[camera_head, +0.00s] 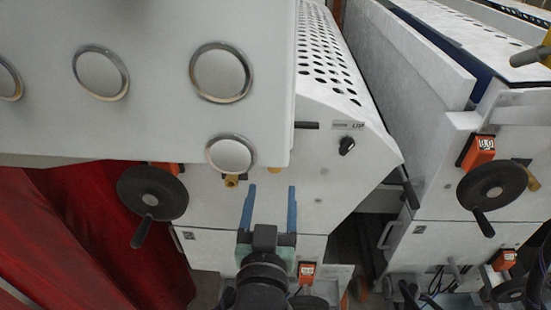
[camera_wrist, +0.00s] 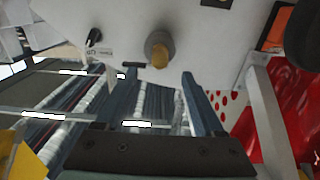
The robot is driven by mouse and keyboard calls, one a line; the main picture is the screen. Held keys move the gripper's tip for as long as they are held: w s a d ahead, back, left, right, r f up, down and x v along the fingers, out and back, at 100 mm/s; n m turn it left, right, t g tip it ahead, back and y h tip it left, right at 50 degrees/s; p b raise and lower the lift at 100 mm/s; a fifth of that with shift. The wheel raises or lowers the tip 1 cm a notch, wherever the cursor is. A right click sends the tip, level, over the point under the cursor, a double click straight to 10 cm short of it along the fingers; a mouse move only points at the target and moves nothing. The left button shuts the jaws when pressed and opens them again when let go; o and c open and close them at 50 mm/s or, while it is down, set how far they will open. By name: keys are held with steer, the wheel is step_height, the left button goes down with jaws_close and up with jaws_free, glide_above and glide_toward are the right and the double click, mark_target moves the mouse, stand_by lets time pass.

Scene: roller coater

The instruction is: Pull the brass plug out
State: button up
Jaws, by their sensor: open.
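The brass plug (camera_wrist: 160,57) shows in the wrist view as a short golden cylinder in a round grey collar on a white machine panel. In the head view a small brass piece (camera_head: 273,170), apparently the same plug, peeks out below the edge of a white panel that hides most of it. My gripper (camera_head: 270,188) is open and empty, its two blue fingers spread and pointing at the machine front. In the wrist view the fingers (camera_wrist: 158,74) stand either side of the plug's line, and the plug appears beyond the tips, apart from them.
A white panel with round metal discs (camera_head: 221,72) overhangs the upper left. A black handwheel (camera_head: 152,192) and an orange counter (camera_head: 166,168) are left of my gripper. A black knob (camera_head: 347,146) is to the right. Another brass fitting (camera_head: 231,181) shows below one disc.

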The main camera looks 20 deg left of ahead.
mark_target(275, 173)
steer(key=w, duration=0.2)
steer(key=w+a+b, duration=0.1)
steer(key=w, duration=0.5)
steer(key=shift+w+a+b, duration=0.1)
steer(key=shift+a+b, duration=0.2)
steer(key=shift+a, duration=0.05)
steer(key=shift+c, duration=0.2)
stand_by(0.6)
jaws_close()
steer(key=shift+s, duration=0.2)
stand_by(1.3)
steer(key=shift+s+d+p, duration=0.2)
steer(key=shift+s, duration=0.75)
steer(key=shift+s+d+p, duration=0.2)
steer(key=shift+s, duration=0.7)
steer(key=shift+s+d+p, duration=0.2)
steer(key=shift+s, duration=0.75)
steer(key=shift+s+d+r, duration=0.1)
steer(key=shift+s+d, duration=0.05)
steer(key=shift+s, duration=0.6)
steer(key=shift+s+d, duration=0.15)
steer(key=shift+s, duration=0.55)
